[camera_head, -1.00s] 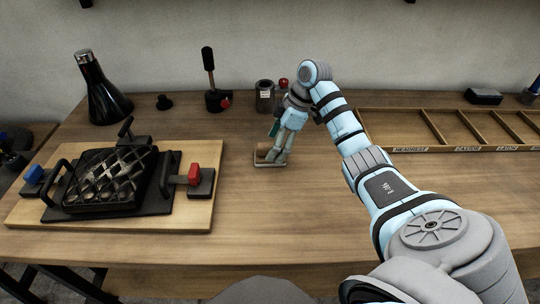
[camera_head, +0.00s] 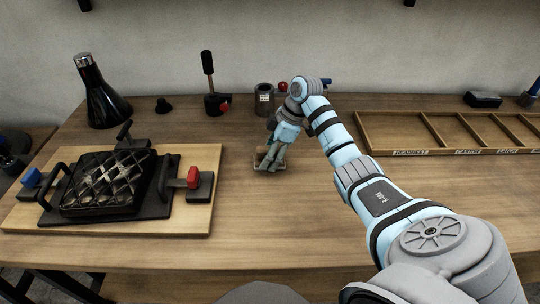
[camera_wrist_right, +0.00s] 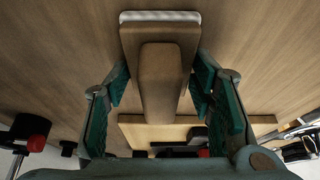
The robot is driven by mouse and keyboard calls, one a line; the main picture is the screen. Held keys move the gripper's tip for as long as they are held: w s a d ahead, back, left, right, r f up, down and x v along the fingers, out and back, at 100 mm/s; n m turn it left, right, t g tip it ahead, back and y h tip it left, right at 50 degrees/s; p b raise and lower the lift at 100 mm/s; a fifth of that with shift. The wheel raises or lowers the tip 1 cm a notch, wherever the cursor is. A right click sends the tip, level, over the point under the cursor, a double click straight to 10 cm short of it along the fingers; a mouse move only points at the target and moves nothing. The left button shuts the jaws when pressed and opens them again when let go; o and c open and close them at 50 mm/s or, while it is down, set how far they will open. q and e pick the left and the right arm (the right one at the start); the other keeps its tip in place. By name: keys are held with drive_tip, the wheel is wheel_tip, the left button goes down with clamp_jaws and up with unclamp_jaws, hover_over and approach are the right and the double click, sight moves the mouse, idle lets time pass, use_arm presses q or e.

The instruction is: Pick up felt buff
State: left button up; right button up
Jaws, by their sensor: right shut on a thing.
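The felt buff is a brown wooden block with a raised handle and a white felt layer under it. In the right wrist view the felt buff (camera_wrist_right: 160,32) lies between the teal fingers of my right gripper (camera_wrist_right: 160,88). In the head view my right gripper (camera_head: 270,161) points down at the felt buff (camera_head: 258,158) on the table, shut on its handle and hiding much of it. The felt appears at or very near the tabletop.
A wooden board (camera_head: 205,215) with a black quilted press (camera_head: 108,183) and red and blue clamps lies left. A dark bottle (camera_head: 100,95), a black-handled tool (camera_head: 210,85) and a canister (camera_head: 264,99) stand behind. A compartment tray (camera_head: 400,151) is right. The front middle table is clear.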

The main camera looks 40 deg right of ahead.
wheel_tip(320, 180, up, 10)
drive_tip(key=p, duration=0.2)
drive_tip(key=shift+r+p, duration=0.25)
drive_tip(key=shift+p, duration=0.15)
use_arm(q)
wheel_tip(320, 180, up, 12)
drive_tip(key=p, duration=0.9)
use_arm(e)
wheel_tip(320, 180, up, 10)
drive_tip(key=shift+f, duration=0.2)
drive_tip(key=o, duration=0.6)
drive_tip(key=shift+f, duration=0.1)
drive_tip(key=shift+c, duration=0.2)
drive_tip(key=c, duration=0.4)
use_arm(q)
drive_tip(key=shift+c, duration=0.2)
